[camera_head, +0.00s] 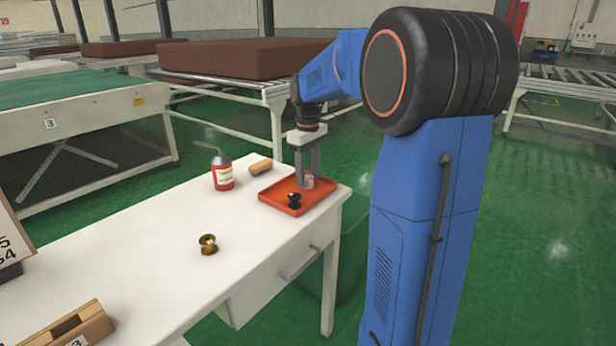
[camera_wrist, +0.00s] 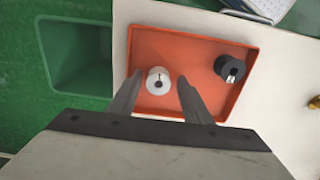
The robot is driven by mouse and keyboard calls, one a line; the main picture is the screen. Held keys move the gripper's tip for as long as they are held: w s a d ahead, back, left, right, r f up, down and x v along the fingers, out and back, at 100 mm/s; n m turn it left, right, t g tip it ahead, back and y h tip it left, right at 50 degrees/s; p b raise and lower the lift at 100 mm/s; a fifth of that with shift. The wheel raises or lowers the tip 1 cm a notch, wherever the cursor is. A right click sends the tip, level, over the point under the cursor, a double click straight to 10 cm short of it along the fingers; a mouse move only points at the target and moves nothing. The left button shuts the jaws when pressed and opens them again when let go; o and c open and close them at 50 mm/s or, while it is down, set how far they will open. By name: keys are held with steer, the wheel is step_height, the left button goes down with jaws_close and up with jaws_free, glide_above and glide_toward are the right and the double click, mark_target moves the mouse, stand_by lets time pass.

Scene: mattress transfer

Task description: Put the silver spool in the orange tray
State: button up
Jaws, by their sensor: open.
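The orange tray (camera_head: 283,203) lies near the right end of the white table, and it fills the middle of the wrist view (camera_wrist: 190,42). The silver spool (camera_wrist: 158,80) stands in the tray towards its left side in the wrist view. In the head view the spool (camera_head: 309,181) is partly hidden by a finger. My gripper (camera_head: 307,179) is above the tray with its fingers pointing down. In the wrist view its open fingers (camera_wrist: 158,88) are on either side of the spool, with gaps visible between them and it.
A black spool (camera_head: 295,200) also sits in the tray. A wooden holder (camera_head: 75,328) is at the front left. A green bin (camera_wrist: 78,55) is beside the table.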

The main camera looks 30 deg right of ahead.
mark_target(308, 179)
step_height(308, 179, up, 12)
steer(key=shift+f, duration=0.15)
steer(key=s+a+f+m+t, duration=0.1)
steer(key=s+a+f, duration=0.1)
steer(key=s+a, duration=0.5)
steer(key=s+a+f+m+t, duration=0.1)
steer(key=s+a+f, duration=0.25)
steer(key=s, duration=0.55)
steer(key=s+a+f+m+t, duration=0.1)
steer(key=s+a+f, duration=0.1)
steer(key=s+f, duration=0.3)
steer(key=s+a+f+m+t, duration=0.1)
steer(key=s+a+f, duration=0.2)
steer(key=s+f, duration=0.3)
steer(key=s, duration=0.3)
steer(key=shift+s+a+t, duration=0.2)
steer(key=shift+a+t, duration=0.1)
steer(key=shift+t, duration=0.1)
